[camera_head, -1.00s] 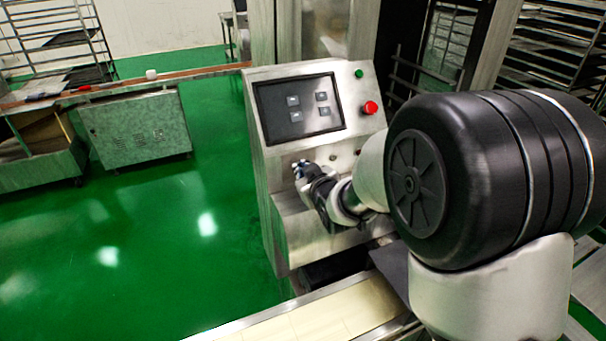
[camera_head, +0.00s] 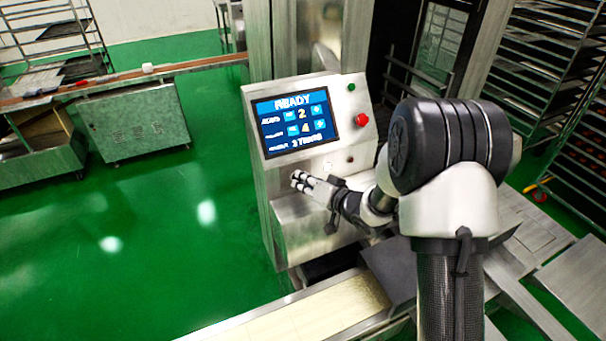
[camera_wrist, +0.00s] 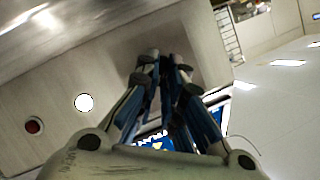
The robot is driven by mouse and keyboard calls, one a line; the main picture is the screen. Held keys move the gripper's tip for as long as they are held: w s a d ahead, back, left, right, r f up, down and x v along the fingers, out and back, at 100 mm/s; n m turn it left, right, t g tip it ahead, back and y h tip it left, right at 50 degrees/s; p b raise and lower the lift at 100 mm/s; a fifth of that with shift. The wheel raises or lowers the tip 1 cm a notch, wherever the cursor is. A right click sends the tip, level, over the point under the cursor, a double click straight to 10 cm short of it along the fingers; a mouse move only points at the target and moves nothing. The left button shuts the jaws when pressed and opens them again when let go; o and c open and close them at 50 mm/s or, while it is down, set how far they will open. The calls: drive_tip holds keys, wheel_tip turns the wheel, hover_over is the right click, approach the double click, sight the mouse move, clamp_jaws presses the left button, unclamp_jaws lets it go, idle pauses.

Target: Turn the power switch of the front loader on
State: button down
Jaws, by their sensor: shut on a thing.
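The front loader (camera_head: 260,205) is a steel cabinet with a sloped control panel. Its screen (camera_head: 295,122) is lit blue and reads READY with numbers below. My gripper (camera_head: 299,180) is at the lower left of the panel, just under the screen. In the wrist view my gripper's fingers (camera_wrist: 160,62) are drawn close together against the panel face. The power switch is hidden behind the fingertips, and they appear to be closed on it. Part of the lit screen also shows behind the fingers in the wrist view.
A red stop button (camera_head: 361,121) and a green button (camera_head: 351,87) sit right of the screen. A white round light (camera_wrist: 84,102) and a dark red one (camera_wrist: 33,125) lie beside my gripper. A conveyor (camera_head: 290,315) runs in front. Green floor is open at left.

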drive_tip(key=shift+w+d+m+y+p, duration=0.1)
drive_tip(key=shift+m+y+p, duration=0.45)
drive_tip(key=shift+m, duration=0.15)
drive_tip(key=c, duration=1.7)
unclamp_jaws()
drive_tip(key=v, duration=1.2)
